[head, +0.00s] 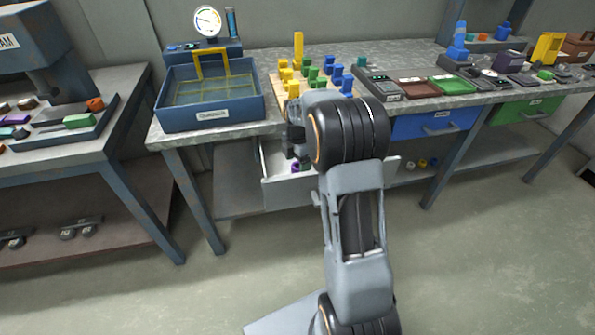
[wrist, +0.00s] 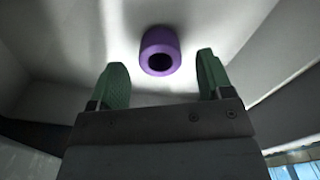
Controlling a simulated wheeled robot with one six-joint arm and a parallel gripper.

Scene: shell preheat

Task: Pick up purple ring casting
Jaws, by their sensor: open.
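The purple ring casting (wrist: 160,50) is a short, thick-walled purple cylinder with a dark round hole. In the wrist view it lies on the pale floor of the open drawer, beyond my fingertips and about midway between them. My gripper (wrist: 160,75) is open with two green finger pads, and nothing is between them. In the head view a small bit of the purple casting (head: 295,167) shows in the open drawer (head: 290,193), just below my gripper (head: 297,158). My arm hides part of the drawer.
The drawer's pale walls stand close around my gripper. Above it, the bench holds a blue quench tank (head: 212,115) and a board of yellow, green and blue pieces (head: 318,75). A closed blue drawer (head: 433,122) is to the right. The floor in front is clear.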

